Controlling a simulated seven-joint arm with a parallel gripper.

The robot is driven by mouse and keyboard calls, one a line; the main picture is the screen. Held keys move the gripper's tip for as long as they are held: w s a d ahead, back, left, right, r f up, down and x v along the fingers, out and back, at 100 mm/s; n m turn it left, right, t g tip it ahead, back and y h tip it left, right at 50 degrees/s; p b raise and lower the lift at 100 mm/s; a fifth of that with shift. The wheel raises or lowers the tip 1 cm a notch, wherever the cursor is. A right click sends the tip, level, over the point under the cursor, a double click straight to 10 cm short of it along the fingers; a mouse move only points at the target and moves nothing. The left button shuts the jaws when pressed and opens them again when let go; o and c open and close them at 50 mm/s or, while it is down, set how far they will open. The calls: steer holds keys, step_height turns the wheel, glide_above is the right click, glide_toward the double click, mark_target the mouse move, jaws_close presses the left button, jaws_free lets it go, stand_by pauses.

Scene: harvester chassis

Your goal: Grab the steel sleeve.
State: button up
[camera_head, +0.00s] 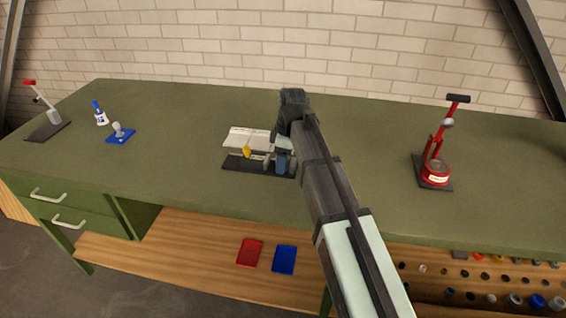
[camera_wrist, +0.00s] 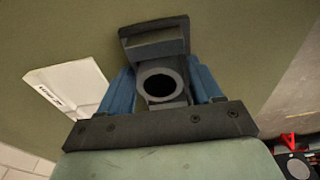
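A grey ring-shaped part with a dark bore, which looks like the steel sleeve (camera_wrist: 160,74), shows end-on in the wrist view. The two blue fingers of my gripper (camera_wrist: 161,92) stand on either side of it, one left and one right. Little or no gap shows between fingers and ring, so I cannot tell whether they grip it. In the head view my gripper (camera_head: 282,161) points down at the right end of a small workstation (camera_head: 238,166) on the green bench. The sleeve is too small and hidden to make out there.
A white plate (camera_wrist: 66,88) and a dark bracket (camera_wrist: 154,41) lie close to the fingers. A red press (camera_head: 434,170) stands to the right on the bench (camera_head: 360,180). A blue fixture (camera_head: 120,135), a blue-and-white bottle (camera_head: 100,115) and a lever stand (camera_head: 48,125) are at left.

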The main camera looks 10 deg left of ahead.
steer(key=shift+r, duration=0.1)
steer(key=c, duration=1.1)
